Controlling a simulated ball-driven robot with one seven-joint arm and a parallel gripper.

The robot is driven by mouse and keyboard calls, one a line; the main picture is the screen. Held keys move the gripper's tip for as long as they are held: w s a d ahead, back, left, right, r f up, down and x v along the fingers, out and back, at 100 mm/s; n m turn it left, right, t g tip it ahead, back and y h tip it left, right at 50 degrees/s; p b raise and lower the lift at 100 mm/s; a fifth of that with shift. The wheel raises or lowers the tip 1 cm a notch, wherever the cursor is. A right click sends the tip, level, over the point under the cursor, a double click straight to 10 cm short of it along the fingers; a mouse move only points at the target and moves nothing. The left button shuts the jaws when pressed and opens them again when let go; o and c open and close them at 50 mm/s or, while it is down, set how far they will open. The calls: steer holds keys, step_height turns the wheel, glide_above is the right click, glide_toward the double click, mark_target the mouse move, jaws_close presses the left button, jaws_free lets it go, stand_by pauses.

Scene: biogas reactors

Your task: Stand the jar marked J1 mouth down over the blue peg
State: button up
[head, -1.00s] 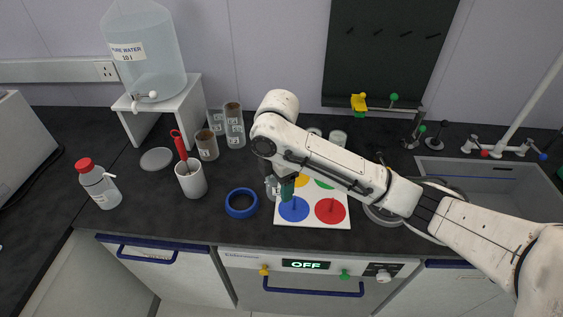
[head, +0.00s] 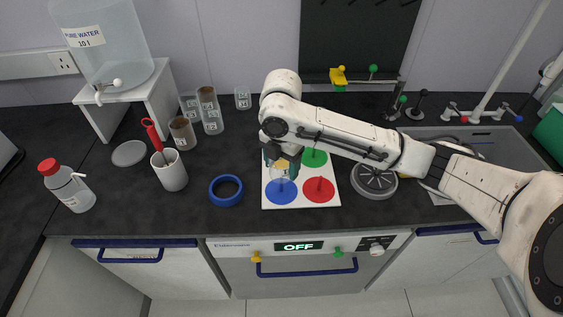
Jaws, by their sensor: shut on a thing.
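My gripper (head: 276,158) is shut on a clear glass jar (head: 284,170). The arm partly hides the jar, and I cannot read a mark on it or tell which way its mouth faces. The jar shows just behind the blue disc (head: 281,192) on the white board (head: 301,204). The thin blue peg (head: 281,186) stands on that disc. Whether the jar touches the board or hangs above it I cannot tell.
The board also bears a red disc (head: 318,191) with a peg and a green disc (head: 314,158). A blue ring (head: 226,190) lies to the left. Clear jars (head: 212,121) and a brown-filled jar (head: 182,134) stand behind. A white cup (head: 170,172) holds a red-handled tool.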

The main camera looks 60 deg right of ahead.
mark_target(282, 190)
steer(key=shift+f+b, duration=2.25)
steer(key=shift+f, duration=1.2)
steer(key=o, duration=1.2)
step_height(282, 190, up, 11)
steer(key=shift+f, duration=0.1)
